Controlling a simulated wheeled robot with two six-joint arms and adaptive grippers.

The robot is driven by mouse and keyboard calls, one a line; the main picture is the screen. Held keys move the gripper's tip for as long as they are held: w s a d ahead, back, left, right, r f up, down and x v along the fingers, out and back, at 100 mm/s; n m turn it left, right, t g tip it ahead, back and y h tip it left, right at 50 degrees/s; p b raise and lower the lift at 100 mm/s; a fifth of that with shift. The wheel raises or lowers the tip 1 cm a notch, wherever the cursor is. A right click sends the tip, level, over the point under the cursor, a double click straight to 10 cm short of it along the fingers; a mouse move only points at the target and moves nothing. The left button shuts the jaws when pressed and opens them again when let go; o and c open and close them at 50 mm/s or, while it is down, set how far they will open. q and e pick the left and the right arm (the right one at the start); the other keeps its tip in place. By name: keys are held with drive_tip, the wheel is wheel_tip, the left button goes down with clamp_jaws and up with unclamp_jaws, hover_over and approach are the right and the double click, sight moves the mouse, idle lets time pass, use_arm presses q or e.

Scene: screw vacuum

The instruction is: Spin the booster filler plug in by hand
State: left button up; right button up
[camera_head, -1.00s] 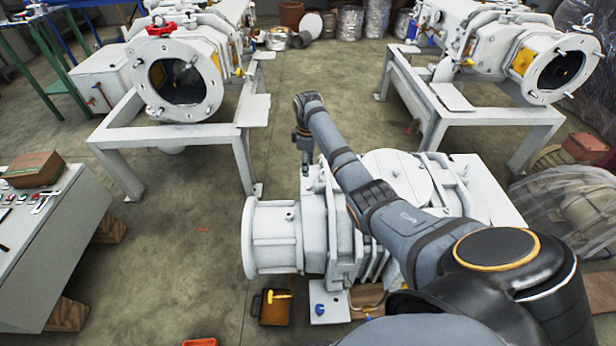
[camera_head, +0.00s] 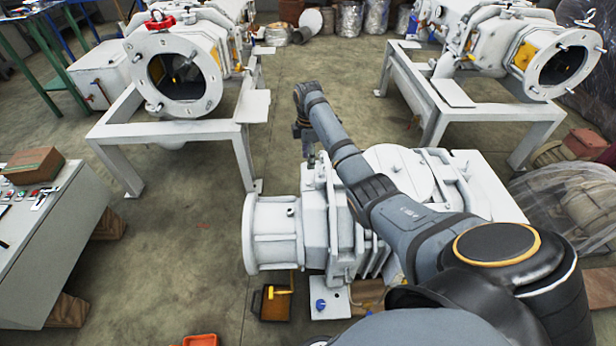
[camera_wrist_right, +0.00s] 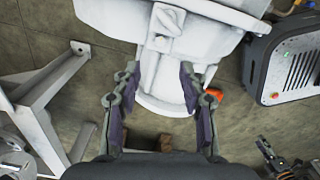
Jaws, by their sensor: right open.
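The booster, a large white machine with a round flanged end (camera_head: 270,234), stands in the middle of the head view. My right gripper (camera_head: 305,153) hangs above its left part, pointing down. In the right wrist view the two fingers of this gripper (camera_wrist_right: 159,80) are spread apart with nothing held between them. The white booster body (camera_wrist_right: 115,17) lies below and beyond the fingers. I cannot make out the filler plug or its hole for certain. A dark jointed part (camera_wrist_right: 277,158), seemingly my left gripper, shows at the lower right edge; its jaws are unclear.
An orange bin (camera_head: 200,340) is at the front edge. A control desk (camera_head: 55,245) stands left. Floor between is free.

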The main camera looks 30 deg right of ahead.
drive_tip(key=b, duration=0.2)
hover_over(308, 183)
wheel_tip(308, 183, down, 5)
drive_tip(key=shift+d+r, duration=0.1)
drive_tip(key=shift+r, duration=0.05)
wheel_tip(308, 183, down, 5)
drive_tip(key=shift+r+b, duration=0.2)
drive_tip(key=shift+b, duration=0.45)
drive_tip(key=shift+f, duration=0.6)
use_arm(q)
drive_tip(key=shift+d+r+t+h, duration=0.2)
drive_tip(key=shift+d+t, duration=0.1)
drive_tip(key=shift+d, duration=0.2)
drive_tip(key=shift+d+r+t+h, duration=0.1)
drive_tip(key=shift+d+t+h, duration=0.15)
drive_tip(key=shift+d, duration=0.2)
use_arm(e)
clamp_jaws()
